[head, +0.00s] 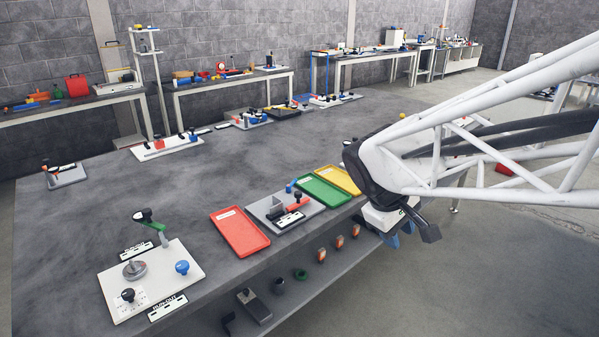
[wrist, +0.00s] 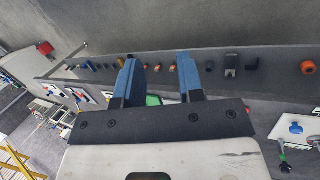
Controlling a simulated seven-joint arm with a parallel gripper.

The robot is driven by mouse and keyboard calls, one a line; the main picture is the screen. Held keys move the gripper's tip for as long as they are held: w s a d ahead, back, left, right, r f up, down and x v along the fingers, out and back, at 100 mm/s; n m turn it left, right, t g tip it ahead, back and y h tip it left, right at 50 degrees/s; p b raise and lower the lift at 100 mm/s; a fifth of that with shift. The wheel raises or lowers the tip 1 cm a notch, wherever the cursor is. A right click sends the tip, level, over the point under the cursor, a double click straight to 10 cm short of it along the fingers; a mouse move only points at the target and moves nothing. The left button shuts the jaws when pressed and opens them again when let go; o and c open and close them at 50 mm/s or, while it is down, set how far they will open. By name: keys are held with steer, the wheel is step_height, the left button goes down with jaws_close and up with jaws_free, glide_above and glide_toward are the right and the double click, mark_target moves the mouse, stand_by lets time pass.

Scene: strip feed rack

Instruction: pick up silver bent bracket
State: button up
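My gripper (wrist: 157,60) is open, its two blue fingers spread with nothing between them. In the head view the gripper (head: 393,240) is below the white arm, off the table's front edge and level with the lower shelf's right part. A grey, angular metal piece (head: 253,305) lies on the lower shelf; it may be the silver bent bracket, but its shape is unclear. It appears as a dark notched shape in the wrist view (wrist: 231,64), right of the fingers and apart from them. An upright bent grey piece (head: 277,205) also stands on a table fixture.
The lower shelf (head: 300,300) holds a row of small parts: a black bracket (head: 228,323), a dark cylinder (head: 279,287), a green ring (head: 300,274) and several copper-coloured pieces (head: 321,255). The table above overhangs it, with red (head: 240,247), green and yellow trays near its edge.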

steer(key=w+a+f+n+t+h, duration=0.1)
steer(key=w+a+f+n, duration=0.2)
steer(key=w, duration=0.4)
steer(key=w+a+f+n+t+h, duration=0.1)
steer(key=w+a+n+h, duration=0.15)
steer(key=w+a, duration=0.4)
steer(key=w+a+f+n+h, duration=0.1)
steer(key=w+a+f+n, duration=0.25)
steer(key=w, duration=0.35)
steer(key=w+a+f+n+t, duration=0.2)
steer(key=w+a+f+n, duration=0.1)
steer(key=a, duration=0.4)
steer(key=w+a+f+n+t, duration=0.2)
steer(key=w+a+f+n, duration=0.2)
steer(key=a, duration=0.3)
steer(key=w+a+f+n+t, duration=0.2)
steer(key=w+a+f+n, duration=0.2)
steer(key=a, duration=0.4)
steer(key=shift+w+f+h, duration=0.25)
steer(key=shift+w+f, duration=0.5)
steer(key=shift+w, duration=0.25)
steer(key=shift+x, duration=1.3)
steer(key=shift+w+d, duration=0.1)
